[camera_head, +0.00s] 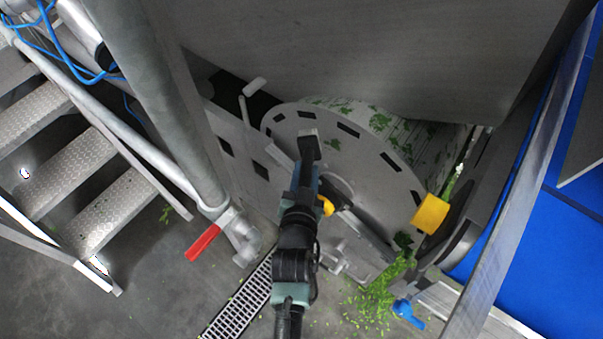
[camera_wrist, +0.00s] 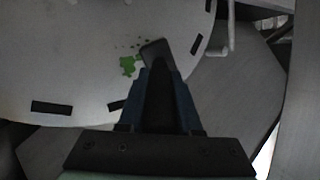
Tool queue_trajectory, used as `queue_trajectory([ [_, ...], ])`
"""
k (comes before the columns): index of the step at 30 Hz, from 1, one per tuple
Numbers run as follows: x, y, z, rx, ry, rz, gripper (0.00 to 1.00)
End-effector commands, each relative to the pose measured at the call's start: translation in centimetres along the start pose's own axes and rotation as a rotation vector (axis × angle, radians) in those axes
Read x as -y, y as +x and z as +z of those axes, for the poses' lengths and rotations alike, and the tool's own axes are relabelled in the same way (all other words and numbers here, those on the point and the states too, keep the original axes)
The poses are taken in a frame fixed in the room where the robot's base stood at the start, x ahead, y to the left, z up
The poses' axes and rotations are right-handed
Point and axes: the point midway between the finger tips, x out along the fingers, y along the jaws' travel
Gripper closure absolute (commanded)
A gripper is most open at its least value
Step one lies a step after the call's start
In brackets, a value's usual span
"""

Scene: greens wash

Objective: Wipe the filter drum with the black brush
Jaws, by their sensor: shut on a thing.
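The filter drum (camera_head: 385,180) stands under a grey hood in the head view. Its pale round end plate with dark slots faces me, and green scraps cling to its curved side. In the wrist view, the drum (camera_wrist: 60,65) fills the upper left, with a green smear on its face. My gripper (camera_head: 303,172) is in front of the end plate. It is shut on a dark, block-ended thing, which looks like the black brush (camera_head: 309,145); its end also shows in the wrist view (camera_wrist: 154,50), close to the smear. I cannot tell whether it touches the plate.
Metal stairs (camera_head: 85,170) and a thick post stand at left, with a red-handled valve (camera_head: 203,242) at the post's foot. A yellow block (camera_head: 430,213) sits at the plate's right edge. Green scraps (camera_head: 375,300) lie on the floor beside a drain grate (camera_head: 238,303).

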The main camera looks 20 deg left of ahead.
Motion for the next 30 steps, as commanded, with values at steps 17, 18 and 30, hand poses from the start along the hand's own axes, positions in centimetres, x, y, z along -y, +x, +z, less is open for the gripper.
queue_trajectory([
  [17,0.0,0.1,-0.2,-0.002,0.0,-0.001,1.0],
  [18,0.0,0.1,-0.2,-0.002,0.0,-0.001,1.0],
  [30,-1.3,-0.5,0.4,0.004,0.001,-0.005,1.0],
])
